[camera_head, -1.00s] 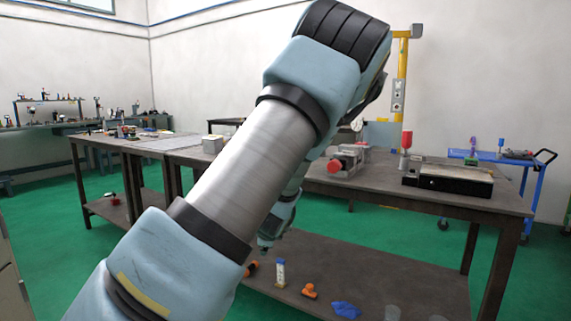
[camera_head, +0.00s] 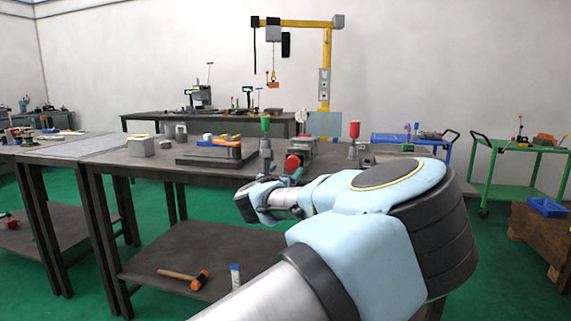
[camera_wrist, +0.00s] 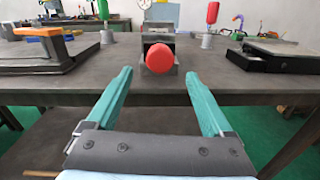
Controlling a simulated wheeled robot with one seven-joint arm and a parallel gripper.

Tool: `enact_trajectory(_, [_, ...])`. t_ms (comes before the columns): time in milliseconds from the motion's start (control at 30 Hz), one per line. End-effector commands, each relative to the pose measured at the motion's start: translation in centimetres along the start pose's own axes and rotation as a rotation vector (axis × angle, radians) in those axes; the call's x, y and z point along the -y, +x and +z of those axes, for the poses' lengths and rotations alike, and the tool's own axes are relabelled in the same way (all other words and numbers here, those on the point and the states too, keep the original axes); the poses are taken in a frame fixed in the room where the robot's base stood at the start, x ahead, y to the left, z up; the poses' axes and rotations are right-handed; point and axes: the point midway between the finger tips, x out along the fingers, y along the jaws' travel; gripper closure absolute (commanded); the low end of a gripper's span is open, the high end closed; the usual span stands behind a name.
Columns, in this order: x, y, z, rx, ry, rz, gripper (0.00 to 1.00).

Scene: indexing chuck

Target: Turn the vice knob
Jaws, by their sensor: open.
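The vice (camera_wrist: 157,34) stands on the dark workbench (camera_wrist: 240,88), with its round red knob (camera_wrist: 160,58) facing me. In the head view the red knob (camera_head: 292,163) and the grey vice body (camera_head: 322,150) show just beyond my arm. My gripper (camera_wrist: 159,74) is open, its two green fingers well apart and pointing at the vice. The knob appears between the fingertips in the wrist view, but the fingers seem to be short of it, and nothing is held. In the head view my arm hides most of the gripper.
An orange-topped fixture (camera_wrist: 40,48) lies left of the vice and a dark flat block (camera_wrist: 280,58) lies right. A hammer (camera_head: 186,277) lies on the lower shelf.

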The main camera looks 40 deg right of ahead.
Motion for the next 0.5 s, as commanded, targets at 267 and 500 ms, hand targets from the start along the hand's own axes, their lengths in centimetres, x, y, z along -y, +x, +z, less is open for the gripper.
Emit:
enact_trajectory(267, [-0.2,5.3,0.1,-0.001,-0.002,0.001,0.15])
enact_trajectory(500, [-0.2,7.6,0.0,-0.002,-0.002,0.003,0.15])
